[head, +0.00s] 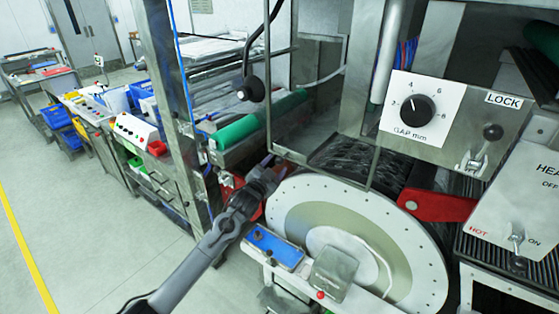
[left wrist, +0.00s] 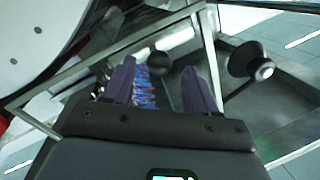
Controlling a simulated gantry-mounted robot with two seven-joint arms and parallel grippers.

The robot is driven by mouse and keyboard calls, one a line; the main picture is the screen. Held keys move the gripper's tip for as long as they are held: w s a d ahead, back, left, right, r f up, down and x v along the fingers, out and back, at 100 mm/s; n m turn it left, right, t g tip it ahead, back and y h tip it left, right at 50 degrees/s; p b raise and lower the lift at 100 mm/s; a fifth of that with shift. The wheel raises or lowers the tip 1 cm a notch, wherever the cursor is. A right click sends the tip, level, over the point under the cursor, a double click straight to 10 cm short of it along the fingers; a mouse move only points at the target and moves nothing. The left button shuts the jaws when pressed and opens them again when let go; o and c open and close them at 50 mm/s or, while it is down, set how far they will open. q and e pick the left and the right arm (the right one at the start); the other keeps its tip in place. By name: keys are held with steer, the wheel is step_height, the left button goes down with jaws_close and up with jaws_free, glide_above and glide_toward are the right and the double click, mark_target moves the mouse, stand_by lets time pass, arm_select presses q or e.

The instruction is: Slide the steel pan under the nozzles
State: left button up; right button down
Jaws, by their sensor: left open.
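I cannot pick out the steel pan or the nozzles with certainty in either view. A small grey metal box (head: 335,272) sits in front of the hub of the large white drum disc (head: 415,250). My left gripper (head: 270,170) is just left of the disc's upper left edge, near the machine's metal frame. In the left wrist view its two dark purple fingers (left wrist: 160,85) are apart, with no object clearly held between them. Blue and red tubing (left wrist: 146,88) shows behind the fingers. My right gripper is in neither view.
A blue plate (head: 273,248) lies left of the box. A red lever (head: 437,205) and a gap dial (head: 417,110) are at right. A green roller (head: 237,132) is behind my gripper. The floor (head: 75,190) at left is clear.

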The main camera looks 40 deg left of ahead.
mark_target(277, 163)
arm_select(q)
steer(key=shift+x, duration=2.05)
steer(key=shift+c, duration=0.3)
jaws_close()
